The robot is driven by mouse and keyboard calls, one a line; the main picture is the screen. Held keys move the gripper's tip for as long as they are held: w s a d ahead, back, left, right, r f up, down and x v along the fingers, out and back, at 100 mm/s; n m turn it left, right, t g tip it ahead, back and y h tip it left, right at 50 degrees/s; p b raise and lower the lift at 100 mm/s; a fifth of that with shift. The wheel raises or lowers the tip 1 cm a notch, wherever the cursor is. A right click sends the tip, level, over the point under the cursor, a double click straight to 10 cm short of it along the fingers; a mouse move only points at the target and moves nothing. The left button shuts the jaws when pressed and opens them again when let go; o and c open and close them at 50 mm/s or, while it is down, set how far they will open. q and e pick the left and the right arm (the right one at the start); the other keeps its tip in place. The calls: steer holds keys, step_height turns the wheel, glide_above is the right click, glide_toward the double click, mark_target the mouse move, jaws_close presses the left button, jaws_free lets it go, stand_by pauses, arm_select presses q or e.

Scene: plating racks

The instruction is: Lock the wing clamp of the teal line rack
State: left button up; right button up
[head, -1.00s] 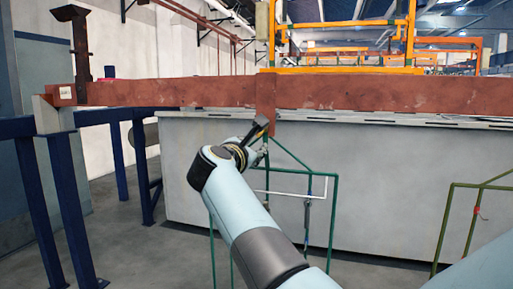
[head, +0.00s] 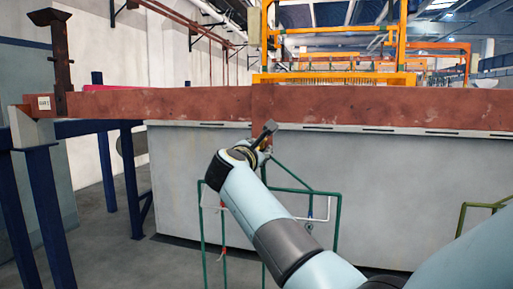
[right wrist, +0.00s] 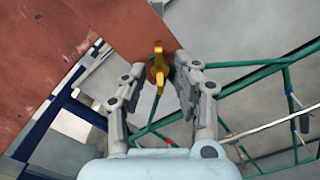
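The yellow wing clamp (right wrist: 158,70) shows in the right wrist view at the lower edge of the red-brown bar, beside the top of the teal rack. My right gripper (right wrist: 157,90) is open. Its fingers stand apart on either side of the clamp, the right one closer to it; I cannot tell if either touches. In the head view my right gripper (head: 266,135) is at the hook below the bar and hides the clamp. The teal line rack (head: 338,222) hangs from the bar, partly behind my right arm. My left gripper is not in view.
The red-brown bar (head: 370,104) spans the view in front of a long grey tank (head: 400,180). An olive rack (head: 480,206) hangs at the far right. Blue posts (head: 45,200) stand at the left. Open floor shows at lower left.

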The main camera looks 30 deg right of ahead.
steer(key=shift+c, duration=0.5)
jaws_close()
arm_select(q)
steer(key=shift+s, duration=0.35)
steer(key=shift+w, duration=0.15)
arm_select(e)
steer(key=shift+r+n+p, duration=0.15)
steer(key=shift+n+p, duration=0.7)
steer(key=shift+n, duration=0.25)
steer(key=n+p, duration=0.2)
steer(key=shift+n, duration=0.4)
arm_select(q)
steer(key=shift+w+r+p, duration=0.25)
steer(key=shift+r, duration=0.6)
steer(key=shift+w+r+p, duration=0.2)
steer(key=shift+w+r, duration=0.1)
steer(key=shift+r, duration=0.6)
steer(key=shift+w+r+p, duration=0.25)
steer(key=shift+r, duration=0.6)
arm_select(e)
steer(key=shift+n, duration=1.1)
